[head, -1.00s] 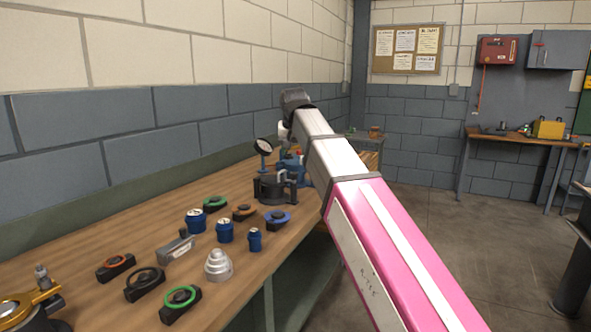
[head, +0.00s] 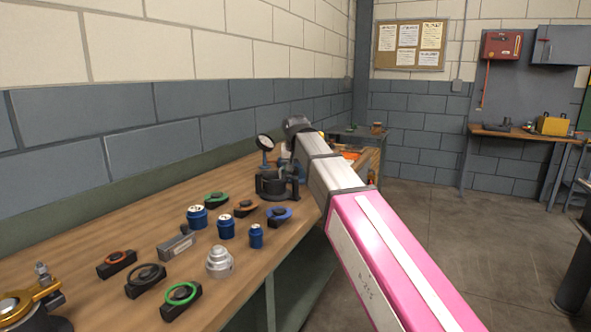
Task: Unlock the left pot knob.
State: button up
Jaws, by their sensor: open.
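A dark round pot-like casing (head: 273,187) with upright posts stands on the wooden bench, left of my arm; I cannot make out its knobs. Another dark pot with a gold ring (head: 30,299) and a small upright grey knob (head: 42,269) is cut off at the lower left corner. I cannot tell which of these carries the left pot knob. My arm reaches forward from the lower right, and its far bend is beyond the dark casing. My gripper is not visible; the arm hides whatever is behind it.
A gauge (head: 265,143) stands behind the dark casing. Blue cylinders (head: 197,217), ringed black blocks (head: 181,300), a grey block (head: 176,243) and a stepped silver cone (head: 220,262) crowd the bench (head: 90,245). A blue-grey wall runs along its back. Open floor is at right.

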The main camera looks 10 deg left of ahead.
jog(key=shift+f, duration=0.1)
jog(key=c, duration=0.9)
jog(key=shift+n, duration=0.4)
jog(key=n+y, duration=0.1)
jog(key=n, duration=0.2)
jog(key=shift+w+d+n+g+y, duration=0.1)
jog(key=shift+d+n+g+y, duration=0.05)
jog(key=shift+n+g+y, duration=0.2)
jog(key=n, duration=0.2)
jog(key=n+g+y, duration=0.1)
jog(key=n, duration=0.1)
jog(key=shift+w+n+y, duration=0.1)
jog(key=shift+n+y, duration=0.15)
jog(key=shift+n, duration=0.1)
jog(key=n+g, duration=0.1)
jog(key=n, duration=0.3)
jog(key=shift+w+g+y, duration=0.1)
jog(key=shift+g+y, duration=0.2)
jog(key=shift+g, duration=0.05)
jog(key=n+g, duration=0.1)
jog(key=n, duration=0.3)
jog(key=shift+g, duration=0.3)
jog(key=shift+n, duration=0.5)
